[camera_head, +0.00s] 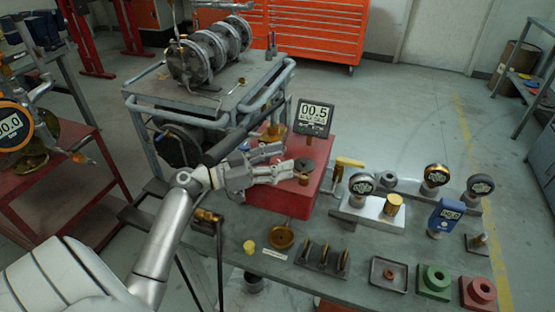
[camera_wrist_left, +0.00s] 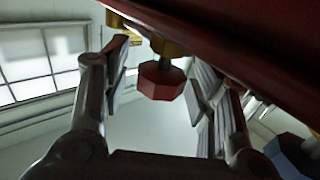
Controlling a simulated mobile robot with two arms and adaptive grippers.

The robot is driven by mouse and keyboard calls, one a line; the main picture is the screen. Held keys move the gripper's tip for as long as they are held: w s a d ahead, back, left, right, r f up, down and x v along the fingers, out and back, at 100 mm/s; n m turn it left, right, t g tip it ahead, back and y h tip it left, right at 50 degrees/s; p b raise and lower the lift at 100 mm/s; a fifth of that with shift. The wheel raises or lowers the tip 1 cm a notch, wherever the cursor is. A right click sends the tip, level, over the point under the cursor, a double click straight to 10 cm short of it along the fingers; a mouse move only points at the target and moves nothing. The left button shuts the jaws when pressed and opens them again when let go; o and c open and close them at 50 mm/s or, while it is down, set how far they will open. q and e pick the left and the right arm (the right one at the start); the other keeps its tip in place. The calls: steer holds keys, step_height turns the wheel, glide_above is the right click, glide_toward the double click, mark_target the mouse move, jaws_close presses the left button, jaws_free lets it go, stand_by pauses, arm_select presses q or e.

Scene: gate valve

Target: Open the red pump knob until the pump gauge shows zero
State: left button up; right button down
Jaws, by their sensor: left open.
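The pump is a red box (camera_head: 318,172) on the workbench, with a dark display gauge (camera_head: 314,117) on top that reads 00.5. My left gripper (camera_head: 288,160) is at the left side of the pump, fingers pointing right and spread apart. In the left wrist view the dark red faceted knob (camera_wrist_left: 162,82) hangs on a short stem from a brass fitting. It sits between the two open fingers (camera_wrist_left: 160,66), with gaps visible on both sides. My right gripper is not in view.
Several gauges, including a blue one (camera_head: 444,216), stand right of the pump. Brass parts and green and red blocks (camera_head: 433,282) line the bench front. A metal-framed cart (camera_head: 228,100) with a flanged valve (camera_head: 208,52) stands close behind my left arm.

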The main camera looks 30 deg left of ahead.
arm_select(q)
steer(key=shift+c, duration=0.2)
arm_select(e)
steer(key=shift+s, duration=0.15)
arm_select(q)
steer(key=c, duration=1)
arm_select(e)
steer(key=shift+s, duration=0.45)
